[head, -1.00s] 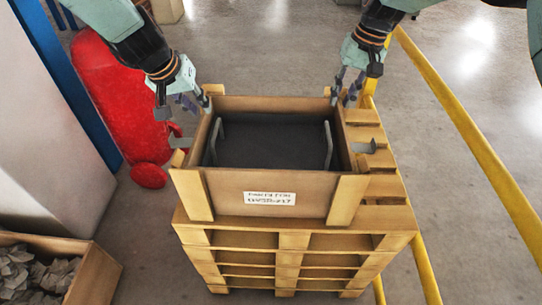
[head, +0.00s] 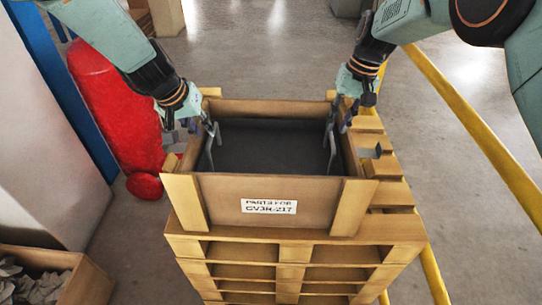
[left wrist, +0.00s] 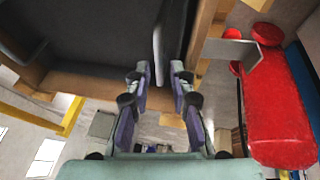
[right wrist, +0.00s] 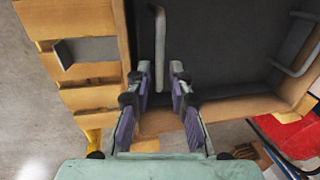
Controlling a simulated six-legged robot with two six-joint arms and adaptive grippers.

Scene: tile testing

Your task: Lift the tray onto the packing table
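A dark tray (head: 265,150) with two upright grey bar handles sits inside a wooden crate labelled "PARTS FOR GV3R-217" (head: 268,206). My left gripper (head: 208,124) is at the left handle (head: 210,152); in the left wrist view its fingers (left wrist: 159,75) are apart, with the handle (left wrist: 158,45) between the tips. My right gripper (head: 340,118) is at the right handle (head: 331,148); in the right wrist view its fingers (right wrist: 159,75) are apart, with the handle (right wrist: 159,45) between the tips. Neither gripper visibly closes on a handle. I see no packing table.
The crate stands on stacked wooden pallets (head: 293,250). Grey metal plates (head: 373,152) stick out beside the crate. A red cylinder-like object (head: 115,110) and white cabinet (head: 45,140) are left, a box of grey scraps (head: 60,270) lower left, and a yellow rail (head: 470,140) right.

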